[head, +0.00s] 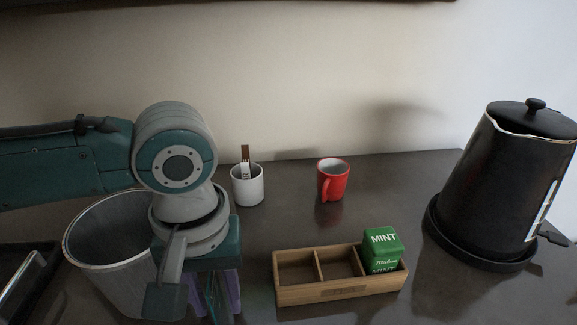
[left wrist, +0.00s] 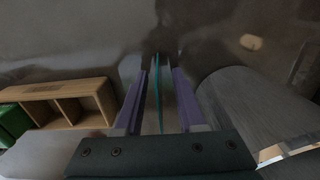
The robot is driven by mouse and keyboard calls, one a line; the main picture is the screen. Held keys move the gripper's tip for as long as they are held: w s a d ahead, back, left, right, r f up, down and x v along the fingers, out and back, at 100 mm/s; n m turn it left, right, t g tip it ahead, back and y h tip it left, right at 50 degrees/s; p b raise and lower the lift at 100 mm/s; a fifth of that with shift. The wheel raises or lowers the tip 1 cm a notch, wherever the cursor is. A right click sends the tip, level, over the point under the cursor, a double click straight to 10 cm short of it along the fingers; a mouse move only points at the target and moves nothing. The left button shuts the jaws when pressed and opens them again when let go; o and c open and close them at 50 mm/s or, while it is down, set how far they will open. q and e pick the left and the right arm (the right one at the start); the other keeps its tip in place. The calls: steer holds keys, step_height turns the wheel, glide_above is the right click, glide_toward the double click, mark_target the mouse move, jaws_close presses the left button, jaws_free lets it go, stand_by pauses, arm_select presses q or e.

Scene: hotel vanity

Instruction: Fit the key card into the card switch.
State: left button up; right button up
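My left gripper (head: 213,305) points down at the front of the counter, beside the metal bin. Its purple fingers stand apart; the left wrist view shows the gap between them (left wrist: 158,90). A thin teal card, which looks like the key card (head: 211,292), is between the fingers. In the left wrist view the card (left wrist: 158,100) is nearly edge-on, with space seeming to show on both sides. Its lower end is cut off in the head view. I cannot make out the card switch in either view. My right gripper is not in view.
A grey bin (head: 105,255) stands left of the gripper. A wooden tray (head: 340,290) with a green mint tin (head: 382,250) is to the right. Behind are a white cup (head: 247,187) and red mug (head: 333,180). A black kettle (head: 505,185) stands far right.

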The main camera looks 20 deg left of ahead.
arm_select(q)
steer(key=shift+f, duration=0.15)
jaws_close()
stand_by(0.5)
